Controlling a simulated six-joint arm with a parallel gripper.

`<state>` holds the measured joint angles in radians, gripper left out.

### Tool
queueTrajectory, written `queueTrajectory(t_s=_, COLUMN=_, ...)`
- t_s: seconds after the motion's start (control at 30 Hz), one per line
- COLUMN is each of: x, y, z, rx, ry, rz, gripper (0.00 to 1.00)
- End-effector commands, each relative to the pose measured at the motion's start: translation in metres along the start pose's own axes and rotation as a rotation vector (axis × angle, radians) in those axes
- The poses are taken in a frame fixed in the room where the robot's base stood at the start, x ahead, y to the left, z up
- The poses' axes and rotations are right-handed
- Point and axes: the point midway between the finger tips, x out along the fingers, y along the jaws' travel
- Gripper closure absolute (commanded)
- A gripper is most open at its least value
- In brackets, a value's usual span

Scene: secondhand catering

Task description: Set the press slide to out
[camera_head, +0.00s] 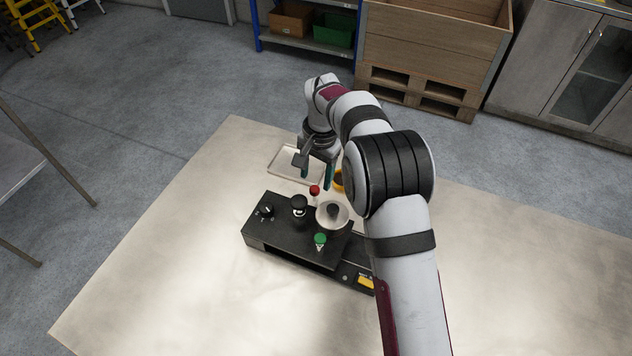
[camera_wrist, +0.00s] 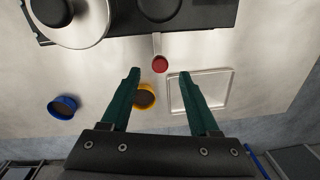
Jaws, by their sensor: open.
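The press is a black box-shaped unit (camera_head: 285,243) on the table, with its edge at the top of the wrist view (camera_wrist: 200,14). A light rod with a red knob (camera_wrist: 160,64) sticks out from its far side; the red knob also shows in the head view (camera_head: 314,190). I cannot tell for certain which part is the slide. On top are a black knob (camera_head: 298,203), a green knob (camera_head: 320,239) and a round metal lid (camera_head: 332,215). My gripper (camera_wrist: 159,75) is open and empty, its green fingers apart either side of the red knob in the wrist picture; contact is not visible.
A shallow white tray (camera_wrist: 229,90) lies beyond the press. A yellow-rimmed dish (camera_wrist: 144,95) and a blue-rimmed dish (camera_wrist: 63,106) stand near it. The table (camera_head: 150,265) is clear at the left and front.

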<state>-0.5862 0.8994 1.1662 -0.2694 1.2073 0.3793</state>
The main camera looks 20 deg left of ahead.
Motion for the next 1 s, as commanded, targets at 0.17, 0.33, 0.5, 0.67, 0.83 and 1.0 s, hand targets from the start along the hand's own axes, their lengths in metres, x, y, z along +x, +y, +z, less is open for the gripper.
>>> queueTrajectory(t_s=0.17, x=0.032, y=0.0, z=0.0, rx=0.0, ry=-0.001, rz=0.001, gripper=0.38)
queueTrajectory(t_s=0.33, x=0.042, y=0.0, z=0.0, rx=0.001, ry=0.0, rz=0.0, gripper=0.38)
queueTrajectory(t_s=0.5, x=0.042, y=0.0, z=0.0, rx=0.0, ry=0.0, rz=-0.001, gripper=0.38)
queueTrajectory(t_s=0.67, x=0.042, y=0.0, z=0.0, rx=0.0, ry=0.0, rz=-0.001, gripper=0.58)
queueTrajectory(t_s=0.83, x=0.042, y=0.0, z=0.0, rx=0.0, ry=0.0, rz=-0.001, gripper=0.89)
queueTrajectory(t_s=1.0, x=0.041, y=0.0, z=0.0, rx=0.0, ry=0.0, rz=-0.001, gripper=1.0)
